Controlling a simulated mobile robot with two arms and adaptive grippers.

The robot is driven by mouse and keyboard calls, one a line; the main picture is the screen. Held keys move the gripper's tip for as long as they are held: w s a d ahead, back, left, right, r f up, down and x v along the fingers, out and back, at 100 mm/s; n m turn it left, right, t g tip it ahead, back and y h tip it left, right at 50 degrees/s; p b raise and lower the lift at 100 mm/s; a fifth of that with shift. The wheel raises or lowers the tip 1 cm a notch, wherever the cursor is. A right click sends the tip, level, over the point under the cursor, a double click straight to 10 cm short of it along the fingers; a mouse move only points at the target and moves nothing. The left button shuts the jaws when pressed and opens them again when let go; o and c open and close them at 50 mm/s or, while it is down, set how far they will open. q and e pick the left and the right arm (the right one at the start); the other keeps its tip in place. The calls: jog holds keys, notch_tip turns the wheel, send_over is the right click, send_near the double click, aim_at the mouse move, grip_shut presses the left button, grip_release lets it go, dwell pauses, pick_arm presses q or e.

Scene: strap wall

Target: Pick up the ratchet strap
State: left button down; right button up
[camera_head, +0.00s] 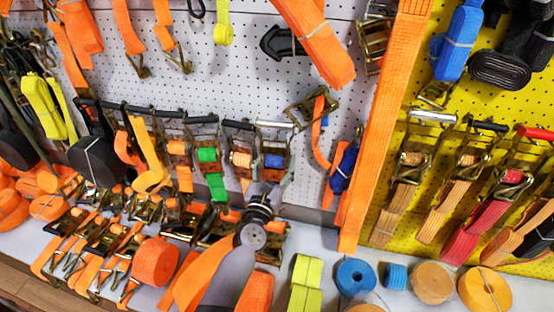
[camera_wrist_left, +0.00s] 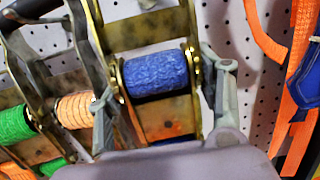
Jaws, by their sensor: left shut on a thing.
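A ratchet strap with a blue webbing roll (camera_head: 274,161) and a brassy metal frame hangs on the white pegboard in the head view. Its blue roll (camera_wrist_left: 155,76) fills the middle of the left wrist view. My left gripper (camera_head: 266,188) is at the lower part of this ratchet. In the left wrist view its grey fingers (camera_wrist_left: 163,92) stand on either side of the metal frame, shut on it. The lower end of the ratchet is hidden behind the gripper. My right gripper is not in view.
Ratchets with orange (camera_head: 241,159) and green (camera_head: 207,155) rolls hang close on the left. An orange strap with a blue part (camera_head: 344,165) hangs to the right. Rolled straps, such as a blue roll (camera_head: 356,277), lie on the shelf below.

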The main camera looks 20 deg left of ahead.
pick_arm(q)
jog(key=s, duration=1.6)
jog(key=shift+d+r, duration=0.35)
jog(key=shift+d, duration=0.1)
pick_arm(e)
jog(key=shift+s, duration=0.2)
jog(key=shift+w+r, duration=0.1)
